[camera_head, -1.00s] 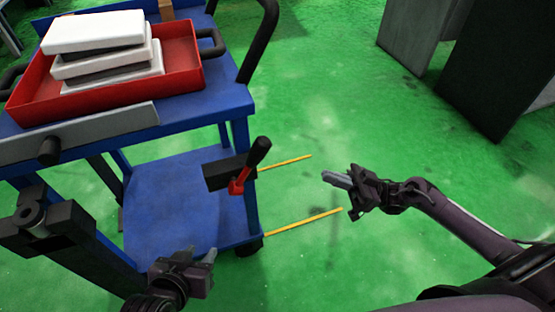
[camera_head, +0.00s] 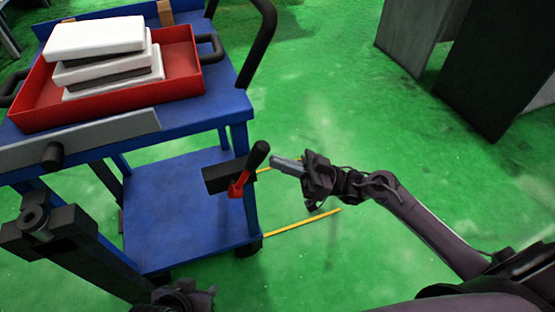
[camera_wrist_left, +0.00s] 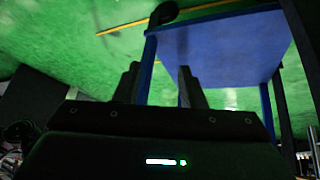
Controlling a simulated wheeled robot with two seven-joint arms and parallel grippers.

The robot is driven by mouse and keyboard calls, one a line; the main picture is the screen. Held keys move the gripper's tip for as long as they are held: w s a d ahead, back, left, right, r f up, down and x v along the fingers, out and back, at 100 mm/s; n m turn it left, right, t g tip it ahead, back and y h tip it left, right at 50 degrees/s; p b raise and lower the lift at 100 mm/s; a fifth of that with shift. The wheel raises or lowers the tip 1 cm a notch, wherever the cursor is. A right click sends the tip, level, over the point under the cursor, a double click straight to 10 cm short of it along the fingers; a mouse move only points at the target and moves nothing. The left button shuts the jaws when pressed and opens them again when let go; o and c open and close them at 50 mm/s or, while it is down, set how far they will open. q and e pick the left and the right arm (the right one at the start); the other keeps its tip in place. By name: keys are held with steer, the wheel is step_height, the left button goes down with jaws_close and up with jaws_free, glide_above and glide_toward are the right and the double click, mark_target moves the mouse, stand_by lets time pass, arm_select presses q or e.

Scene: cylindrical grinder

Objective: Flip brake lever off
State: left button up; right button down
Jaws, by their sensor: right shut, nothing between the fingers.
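The brake lever (camera_head: 257,156) has a black handle and a red base. It sits on a dark bracket (camera_head: 212,179) at the near right side of the blue cart (camera_head: 180,205), with the handle tilted up and to the right. My right gripper (camera_head: 275,163) is shut and empty. Its tips are just right of the handle in the head view; I cannot tell whether they touch it. My left gripper (camera_head: 205,296) is low at the bottom edge, away from the lever. In the left wrist view its two fingers (camera_wrist_left: 160,85) stand apart with nothing between them.
A red tray (camera_head: 186,75) with stacked white blocks (camera_head: 95,40) is on the cart top. Yellow floor lines (camera_head: 305,221) lie right of the cart. Dark grey panels (camera_head: 495,80) stand at the upper right. The green floor between is clear.

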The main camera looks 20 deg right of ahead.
steer(key=shift+w+a+r, duration=0.15)
steer(key=shift+a+r, duration=0.15)
steer(key=shift+a, duration=0.25)
